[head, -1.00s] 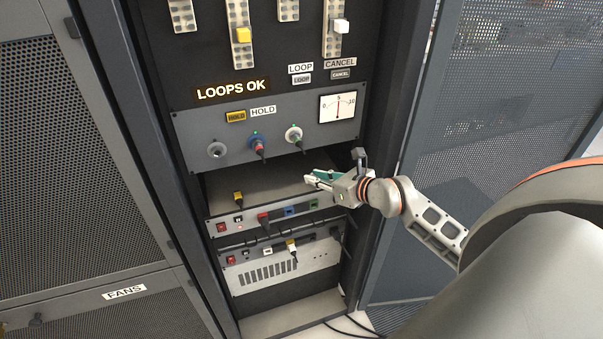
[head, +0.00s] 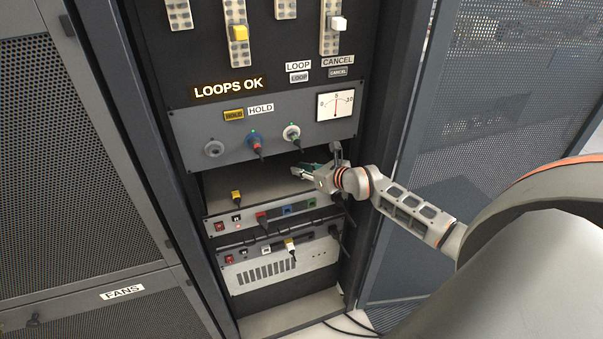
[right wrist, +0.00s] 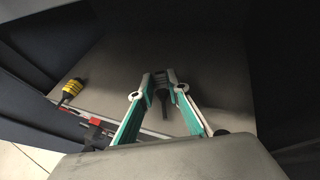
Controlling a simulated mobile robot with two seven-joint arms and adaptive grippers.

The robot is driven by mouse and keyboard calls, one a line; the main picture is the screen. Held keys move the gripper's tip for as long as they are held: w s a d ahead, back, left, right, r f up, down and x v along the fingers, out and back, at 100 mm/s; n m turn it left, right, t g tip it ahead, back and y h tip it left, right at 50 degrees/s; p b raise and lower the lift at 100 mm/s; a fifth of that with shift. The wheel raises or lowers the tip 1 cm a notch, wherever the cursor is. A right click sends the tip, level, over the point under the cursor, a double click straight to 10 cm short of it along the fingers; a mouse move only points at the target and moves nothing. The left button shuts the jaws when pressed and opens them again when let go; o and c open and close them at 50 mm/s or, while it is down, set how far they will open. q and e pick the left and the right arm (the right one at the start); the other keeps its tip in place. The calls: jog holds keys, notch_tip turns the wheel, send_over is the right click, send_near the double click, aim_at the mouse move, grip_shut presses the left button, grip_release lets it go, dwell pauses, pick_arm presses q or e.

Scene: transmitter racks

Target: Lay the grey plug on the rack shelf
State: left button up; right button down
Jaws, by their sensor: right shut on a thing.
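My right gripper (head: 303,172) reaches into the rack bay from the right, above the flat grey rack shelf (head: 222,187). In the right wrist view the gripper (right wrist: 162,80) is shut on a small dark grey plug (right wrist: 162,97), with the plug between its fingertips and its thin end pointing back toward the palm. The shelf (right wrist: 220,75) spreads out beneath and beyond it. I cannot tell whether the plug touches the shelf. In the head view the fingers largely hide the plug. My left gripper is out of view.
A yellow plug (head: 236,196) lies at the shelf's front left; it also shows in the right wrist view (right wrist: 72,88). The grey panel (head: 190,130) with sockets and plugged leads overhangs the bay. Rack uprights (head: 375,130) bound the right side.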

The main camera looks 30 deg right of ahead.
jog(key=shift+w+f, duration=0.2)
jog(key=shift+f, duration=0.55)
jog(key=shift+f, duration=0.15)
jog(key=c, duration=1.9)
grip_release()
